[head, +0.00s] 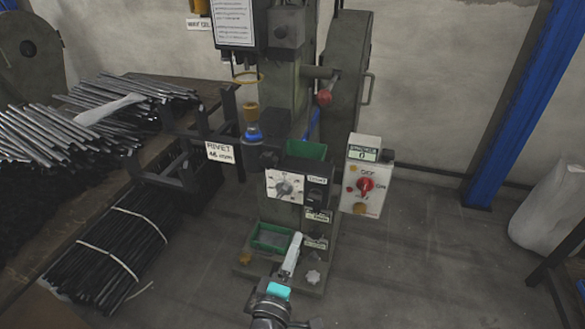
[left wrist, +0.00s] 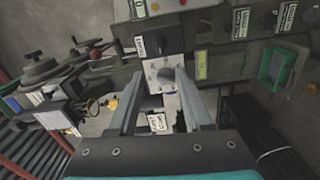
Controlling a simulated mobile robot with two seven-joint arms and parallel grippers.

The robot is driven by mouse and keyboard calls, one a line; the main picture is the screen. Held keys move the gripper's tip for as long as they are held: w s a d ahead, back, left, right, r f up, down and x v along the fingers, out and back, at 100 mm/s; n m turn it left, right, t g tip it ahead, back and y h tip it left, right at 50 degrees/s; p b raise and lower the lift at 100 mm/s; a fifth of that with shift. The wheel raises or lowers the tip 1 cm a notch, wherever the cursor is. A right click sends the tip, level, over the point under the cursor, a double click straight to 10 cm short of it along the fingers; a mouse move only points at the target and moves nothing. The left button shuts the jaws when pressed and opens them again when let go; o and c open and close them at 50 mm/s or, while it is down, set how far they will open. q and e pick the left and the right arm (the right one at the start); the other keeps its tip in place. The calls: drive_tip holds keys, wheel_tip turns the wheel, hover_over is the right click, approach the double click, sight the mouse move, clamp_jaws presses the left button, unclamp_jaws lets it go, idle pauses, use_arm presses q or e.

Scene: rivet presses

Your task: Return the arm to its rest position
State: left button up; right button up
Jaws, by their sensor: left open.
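My left gripper (head: 296,240) shows in the lower middle of the head view, its arm coming up from the bottom edge. It is in front of the lower part of the rivet press (head: 285,95), beside a small green tray (head: 256,243). In the left wrist view the two fingers of my left gripper (left wrist: 157,80) stand apart with nothing held between them. Past them is the press's dial panel (left wrist: 160,70). Any contact between the fingers and the press cannot be told. My right gripper is in neither view.
A grey control box (head: 362,177) with a red knob stands right of the dial. A bench at left holds metal rods (head: 60,132), with bundled dark rods (head: 110,245) below. A blue post (head: 510,110) stands at right. The floor (head: 430,265) right of the press is clear.

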use_arm(q)
drive_tip(key=s+a+f+m+g+y, duration=0.1)
drive_tip(key=s+a+f+m+g, duration=0.3)
drive_tip(key=f, duration=0.4)
drive_tip(key=s+a+f+m+g+y, duration=0.1)
drive_tip(key=s+a+f+m, duration=0.15)
drive_tip(key=s+f, duration=0.45)
drive_tip(key=s+a+f+m+g+y, duration=0.1)
drive_tip(key=s+a+f+m+g, duration=0.3)
drive_tip(key=f, duration=0.6)
drive_tip(key=s+a+f+m+g+y, duration=0.1)
drive_tip(key=s+a+f+g, duration=0.1)
drive_tip(key=s+a+f, duration=0.2)
drive_tip(key=s+a+f+m+g+y, duration=0.1)
drive_tip(key=s+a+f+m+g, duration=0.1)
drive_tip(key=s+a, duration=0.3)
drive_tip(key=s+a+f+m+g+y, duration=0.1)
drive_tip(key=s+a+f, duration=0.3)
drive_tip(key=s, duration=0.7)
drive_tip(key=shift+s+a+f+m+g, duration=0.25)
drive_tip(key=shift+f+m+g, duration=0.25)
drive_tip(key=shift+f+m, duration=0.25)
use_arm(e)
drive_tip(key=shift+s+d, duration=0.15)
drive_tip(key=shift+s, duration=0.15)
use_arm(q)
drive_tip(key=shift+d, duration=0.1)
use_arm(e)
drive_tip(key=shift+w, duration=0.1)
